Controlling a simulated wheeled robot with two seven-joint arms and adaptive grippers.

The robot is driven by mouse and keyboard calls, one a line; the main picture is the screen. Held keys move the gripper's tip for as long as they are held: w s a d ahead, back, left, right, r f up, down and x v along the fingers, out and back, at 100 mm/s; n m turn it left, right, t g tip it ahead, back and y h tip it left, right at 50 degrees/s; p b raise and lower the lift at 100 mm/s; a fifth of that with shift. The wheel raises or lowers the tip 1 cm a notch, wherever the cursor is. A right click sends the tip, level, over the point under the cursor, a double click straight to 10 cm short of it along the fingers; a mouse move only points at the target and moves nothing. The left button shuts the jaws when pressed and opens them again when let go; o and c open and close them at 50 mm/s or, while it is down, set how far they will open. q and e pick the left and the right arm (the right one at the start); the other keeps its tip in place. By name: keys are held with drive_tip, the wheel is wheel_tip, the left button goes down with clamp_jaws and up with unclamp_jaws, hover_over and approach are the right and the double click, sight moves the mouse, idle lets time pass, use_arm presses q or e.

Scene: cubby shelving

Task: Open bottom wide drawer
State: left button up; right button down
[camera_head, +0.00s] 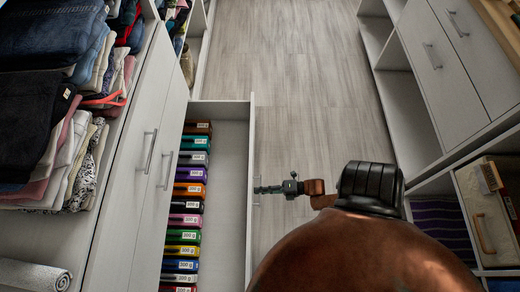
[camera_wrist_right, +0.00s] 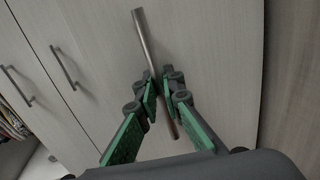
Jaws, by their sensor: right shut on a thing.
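The bottom wide drawer (camera_head: 227,150) stands pulled out from the left-hand shelving in the head view. Several labelled coloured boxes (camera_head: 187,190) lie in a row along its inner side, and the rest of its floor is bare. My right gripper (camera_head: 258,190) is at the outer face of the drawer front. In the right wrist view, my right gripper (camera_wrist_right: 164,88) is shut on the drawer's metal bar handle (camera_wrist_right: 143,40), with its green-padded fingers on both sides of the bar. The pale drawer front (camera_wrist_right: 215,50) lies behind it. My left gripper is not in view.
Two closed cabinet fronts with bar handles (camera_head: 149,150) stand left of the drawer. Folded clothes (camera_head: 60,130) fill the shelf at far left. Right-hand cabinets (camera_head: 435,70) face across a clear wood floor (camera_head: 300,70). A box with a handle (camera_head: 485,215) sits in a right cubby.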

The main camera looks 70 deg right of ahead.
drive_tip(key=c, duration=2.3)
unclamp_jaws()
drive_tip(key=shift+c, duration=0.2)
drive_tip(key=shift+s, duration=0.1)
drive_tip(key=v, duration=1.2)
drive_tip(key=shift+f, duration=0.1)
